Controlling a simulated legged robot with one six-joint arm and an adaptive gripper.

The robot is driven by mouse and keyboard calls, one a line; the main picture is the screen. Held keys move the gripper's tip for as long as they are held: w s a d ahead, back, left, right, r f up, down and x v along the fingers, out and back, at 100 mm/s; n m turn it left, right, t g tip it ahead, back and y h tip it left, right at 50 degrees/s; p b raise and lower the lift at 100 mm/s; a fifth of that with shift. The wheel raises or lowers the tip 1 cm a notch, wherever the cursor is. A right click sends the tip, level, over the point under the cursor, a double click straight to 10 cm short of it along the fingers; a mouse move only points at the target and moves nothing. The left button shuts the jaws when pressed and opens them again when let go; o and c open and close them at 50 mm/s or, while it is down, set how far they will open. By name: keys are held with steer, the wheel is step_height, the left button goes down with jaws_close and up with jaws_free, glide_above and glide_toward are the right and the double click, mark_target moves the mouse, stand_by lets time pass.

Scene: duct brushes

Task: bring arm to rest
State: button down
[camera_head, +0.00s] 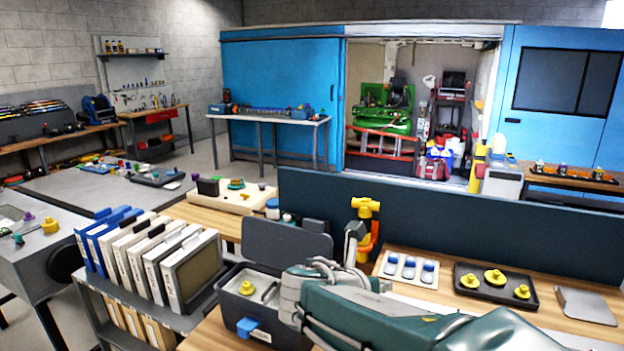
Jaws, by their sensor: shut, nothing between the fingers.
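My arm (390,318), green and grey, lies low across the bottom right of the head view, folded at a grey joint with cables. The fingers of my gripper cannot be made out. Three yellow pieces, possibly brushes, sit on a black tray (463,299) on the wooden bench to the right; one of them (495,277) is at its back. Another yellow piece (246,288) lies in an open dark toolbox (233,310) to the left of my arm. The lower part of the toolbox is partly hidden by the arm.
A yellow and orange fixture (365,208) stands upright just behind my arm. A white holder (391,268) with three blue-topped items and a grey plate (586,305) flank the tray. Binders (190,268) stand on a shelf at left. A dark blue partition (450,215) runs behind the bench.

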steer(key=s+d+f+m+g+y, duration=0.1)
steer(key=s+m+y, duration=0.3)
steer(key=s+m, duration=0.6)
steer(key=s+d+f+m+g+y, duration=0.2)
steer(key=s+m, duration=0.8)
steer(key=m, duration=1.1)
step_height(320, 180, down, 2)
steer(key=y, duration=0.3)
steer(key=shift+f, duration=0.25)
